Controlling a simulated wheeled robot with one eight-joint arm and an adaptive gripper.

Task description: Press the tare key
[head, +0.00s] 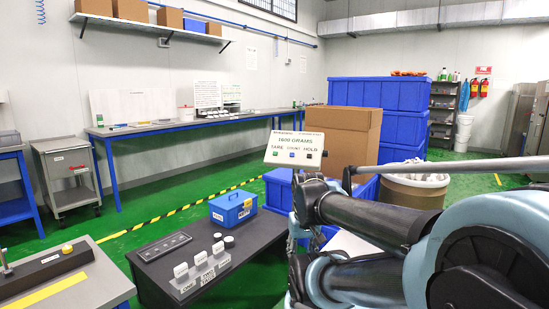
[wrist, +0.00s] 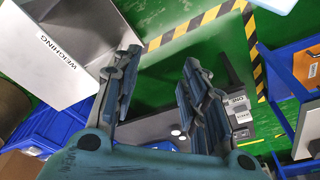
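The pale indicator panel (head: 295,150) stands in the middle of the head view, with a readout that seems to say 1600 GRAMS. Below the readout is a row of small keys labelled TARE, ZERO and HOLD. The tare key (head: 275,154) is the green one at the left, and a blue key (head: 292,154) is beside it. My gripper (wrist: 160,58) shows in the wrist view with its two fingers apart and nothing between them. The tare key cannot be made out in the wrist view. In the head view my arm hides most of the gripper.
A dark bench (head: 262,258) with label cards and a blue box (head: 233,207) stands left of my arm. Blue crates (head: 379,95) and a cardboard carton (head: 345,125) are behind the panel. A grey box marked WEIGHING (wrist: 62,60) is left of my fingers.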

